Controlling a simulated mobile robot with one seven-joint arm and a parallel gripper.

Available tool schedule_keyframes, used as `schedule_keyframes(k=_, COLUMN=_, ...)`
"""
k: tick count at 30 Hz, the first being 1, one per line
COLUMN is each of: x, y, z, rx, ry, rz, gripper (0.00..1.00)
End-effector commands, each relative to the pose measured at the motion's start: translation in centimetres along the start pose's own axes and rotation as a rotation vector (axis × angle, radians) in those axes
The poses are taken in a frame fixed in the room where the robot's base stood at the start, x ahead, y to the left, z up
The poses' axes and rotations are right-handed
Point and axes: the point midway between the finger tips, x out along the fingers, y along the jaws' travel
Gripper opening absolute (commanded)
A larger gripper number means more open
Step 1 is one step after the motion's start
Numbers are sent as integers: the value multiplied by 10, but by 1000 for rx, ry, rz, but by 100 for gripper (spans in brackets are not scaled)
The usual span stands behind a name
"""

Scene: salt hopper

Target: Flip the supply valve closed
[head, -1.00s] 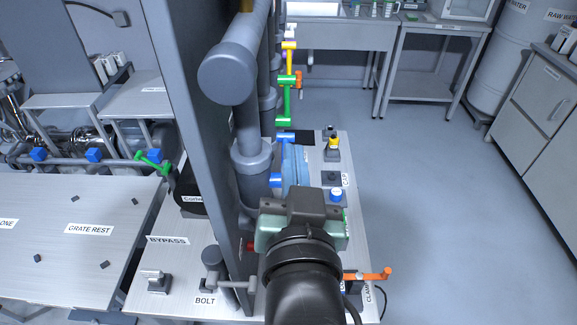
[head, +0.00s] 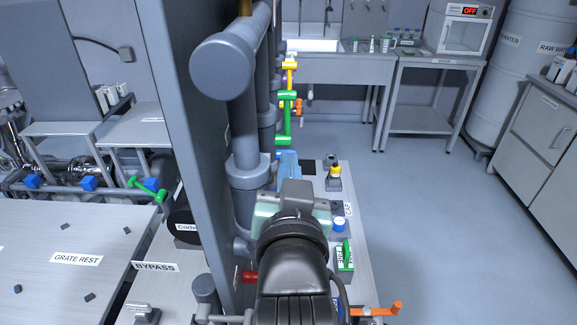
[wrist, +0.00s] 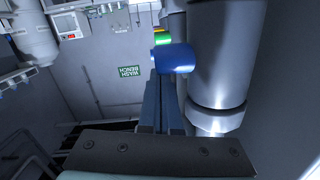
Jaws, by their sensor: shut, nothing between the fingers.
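No label in view names the supply valve. A blue valve handle (wrist: 172,58) shows close up in the wrist view, beside a grey vertical pipe. My gripper (wrist: 166,82) is shut and empty, its narrow blue-grey fingers pointing at this handle. The fingertips overlap its lower edge in the picture; I cannot tell whether they touch. In the head view my gripper (head: 286,160) reaches forward beside the pipes, and the blue handle is mostly hidden. Beyond it are green handles (head: 287,96) and a yellow handle (head: 290,65).
A grey upright post (head: 190,150) and thick pipes (head: 245,120) stand close on the left. To the right, the panel has a yellow-topped switch (head: 335,171), a blue button (head: 339,225) and a green block (head: 346,258). An orange lever (head: 385,310) sticks out at the front. The right floor is clear.

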Motion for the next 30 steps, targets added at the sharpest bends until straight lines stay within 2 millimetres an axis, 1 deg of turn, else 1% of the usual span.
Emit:
schedule_keyframes(k=4, x=1, y=0, z=4, rx=-1, ry=0, rz=0, gripper=0)
schedule_keyframes(k=16, x=2, y=0, z=3, rx=0, ry=-17, rz=3, gripper=0)
schedule_keyframes(k=26, x=6, y=-1, z=9, rx=6, ry=-154, rz=29, gripper=0)
schedule_keyframes(k=30, x=7, y=0, z=15, rx=8, ry=-197, rz=37, gripper=0)
